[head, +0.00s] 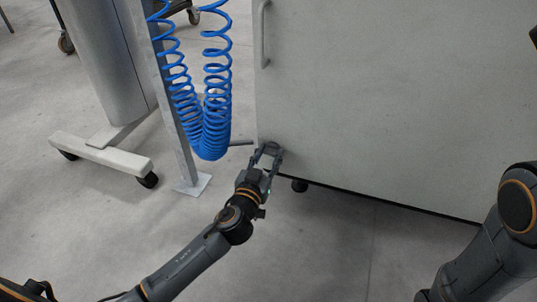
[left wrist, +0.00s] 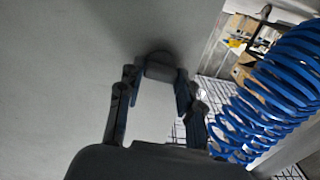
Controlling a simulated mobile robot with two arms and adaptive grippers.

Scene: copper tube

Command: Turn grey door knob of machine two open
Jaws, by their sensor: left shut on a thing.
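The machine's pale grey panel (head: 400,90) fills the upper right of the head view. The dark grey knob (head: 271,147) sits low near its left edge. In the left wrist view the knob (left wrist: 160,66) stands out from the panel (left wrist: 60,70), with a finger on either side. My left gripper (head: 267,155) is shut on the knob; its fingers (left wrist: 157,80) also show in the left wrist view. The fingers partly hide the knob's sides. My right arm enters at the right of the head view, but its gripper is out of view.
Blue coiled hoses (head: 207,120) hang just left of the knob, beside a grey metal post (head: 175,110). A vertical handle (head: 264,35) is higher on the panel. A wheeled stand (head: 105,150) is at left. The floor below the machine is clear.

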